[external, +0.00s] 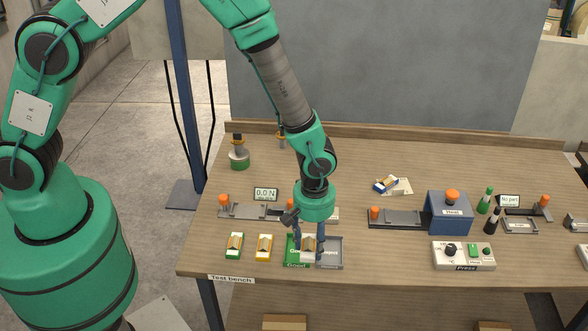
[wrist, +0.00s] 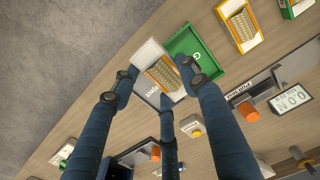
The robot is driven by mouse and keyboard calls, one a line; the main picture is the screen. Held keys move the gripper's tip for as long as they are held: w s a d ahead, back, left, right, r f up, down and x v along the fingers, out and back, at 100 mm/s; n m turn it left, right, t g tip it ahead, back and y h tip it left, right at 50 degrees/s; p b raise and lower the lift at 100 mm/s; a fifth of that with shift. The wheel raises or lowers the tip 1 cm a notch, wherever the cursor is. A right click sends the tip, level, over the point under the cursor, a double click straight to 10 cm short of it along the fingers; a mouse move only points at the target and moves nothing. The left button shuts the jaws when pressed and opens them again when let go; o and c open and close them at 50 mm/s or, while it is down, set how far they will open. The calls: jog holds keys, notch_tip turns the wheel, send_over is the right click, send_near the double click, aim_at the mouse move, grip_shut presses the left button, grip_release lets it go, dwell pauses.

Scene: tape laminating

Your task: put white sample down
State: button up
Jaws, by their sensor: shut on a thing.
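The white sample (external: 308,257), with a tan ribbed strip on top, is between the fingers of my gripper (external: 309,247). In the wrist view the sample (wrist: 148,53) lies between the blue fingers of my gripper (wrist: 162,84), which are shut on it. It is over the border of the green Good tray (external: 292,263) and the grey Reject tray (external: 333,263). The wrist view also shows the green tray (wrist: 209,42) beside the sample and part of the grey tray under it. I cannot tell whether the sample touches a tray.
A yellow sample (external: 264,247) and a green sample (external: 235,246) lie left of the trays. A test fixture with a 0.0 N display (external: 265,194) stands behind. The blue heat press (external: 451,212) and Press control box (external: 463,256) are right. Bare bench lies right of the trays.

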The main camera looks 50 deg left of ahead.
jog(key=s+a+r+b, duration=0.2)
jog(key=s+a+b, duration=0.3)
jog(key=s+a, duration=0.6)
jog(key=s+a+r+b, duration=0.2)
jog(key=s+a+b, duration=0.2)
jog(key=s+a, duration=0.75)
jog(key=s+a+f+b, duration=0.1)
jog(key=s+a+f, duration=0.1)
jog(key=s, duration=0.3)
jog(key=s+a+f+b, duration=0.2)
jog(key=s, duration=0.4)
jog(key=shift+s+a+b, duration=0.15)
jog(key=shift+a+b, duration=0.15)
jog(key=shift+a, duration=0.1)
jog(key=shift+f, duration=0.1)
jog(key=b, duration=0.3)
send_over(210, 245)
jog(key=shift+s+a+f, duration=0.1)
jog(key=shift+s+f, duration=0.35)
jog(key=shift+f, duration=0.25)
jog(key=shift+w, duration=0.15)
jog(key=shift+w, duration=0.25)
jog(key=shift+f+b, duration=0.7)
jog(key=shift+f, duration=1.1)
